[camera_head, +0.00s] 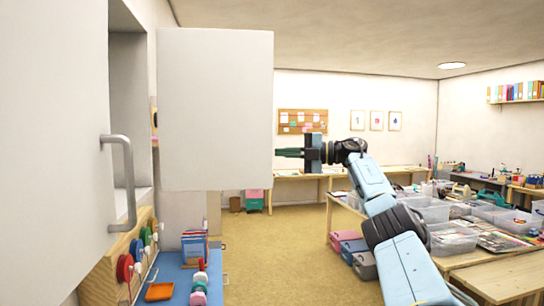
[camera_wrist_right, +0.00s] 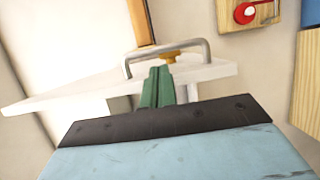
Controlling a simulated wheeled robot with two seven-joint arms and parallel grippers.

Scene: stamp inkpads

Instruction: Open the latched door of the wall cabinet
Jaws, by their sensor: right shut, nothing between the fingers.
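The wall cabinet (camera_head: 128,90) is at the left in the head view, with part of its inside showing as a narrow grey gap. A white door panel (camera_head: 215,110) stands swung out from it across the middle. Another white front (camera_head: 55,150) fills the left edge and carries a grey bar handle (camera_head: 122,185). My right gripper (camera_head: 288,153) is shut and empty at the panel's right edge; contact cannot be told. My left gripper is not in view.
Below the cabinet, a wooden board (camera_head: 98,275) with coloured round pieces stands by a blue surface (camera_head: 178,276) holding an orange tray (camera_head: 159,291). At the right, tables bear several clear bins (camera_head: 458,238). The floor (camera_head: 290,250) between is clear.

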